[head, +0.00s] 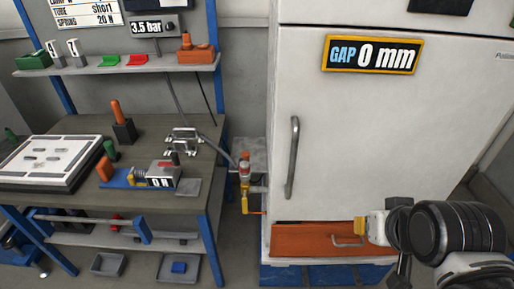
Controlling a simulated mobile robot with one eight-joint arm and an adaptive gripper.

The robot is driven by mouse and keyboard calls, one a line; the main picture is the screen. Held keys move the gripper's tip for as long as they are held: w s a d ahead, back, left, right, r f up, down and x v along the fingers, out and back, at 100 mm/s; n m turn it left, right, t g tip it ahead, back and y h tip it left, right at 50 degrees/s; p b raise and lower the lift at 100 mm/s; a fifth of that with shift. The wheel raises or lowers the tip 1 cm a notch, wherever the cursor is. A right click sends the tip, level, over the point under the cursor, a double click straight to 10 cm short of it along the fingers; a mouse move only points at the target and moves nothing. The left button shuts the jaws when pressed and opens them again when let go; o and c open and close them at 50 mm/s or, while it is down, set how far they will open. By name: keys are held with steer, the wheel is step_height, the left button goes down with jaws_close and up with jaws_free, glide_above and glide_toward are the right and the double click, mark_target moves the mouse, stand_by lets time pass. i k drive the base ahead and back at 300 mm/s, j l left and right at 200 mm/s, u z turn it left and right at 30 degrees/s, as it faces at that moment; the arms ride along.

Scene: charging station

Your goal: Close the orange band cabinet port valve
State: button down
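The white cabinet (375,140) stands at right with its door shut. It has an orange band (305,240) near its bottom, with a metal handle (348,242) on it. On the cabinet's left side, a small valve (245,180) shows red and yellow parts and an orange-red lever end (256,212) low down. I cannot tell from here whether the valve is open or shut. My arm comes in at lower right, in front of the cabinet.
A workbench (85,205) with fixtures, a white tray (45,160) and a shelf above stands left, close to the valve. A hose (212,140) runs from the bench to the valve. The door's vertical handle (292,155) sticks out. Floor shows between bench and cabinet.

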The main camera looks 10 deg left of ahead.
mark_target(244, 199)
steer(key=k+j, duration=0.25)
steer(key=j, duration=0.15)
steer(key=k+j+u, duration=0.1)
steer(key=k+j, duration=0.45)
steer(key=j, duration=0.25)
steer(key=u, duration=0.05)
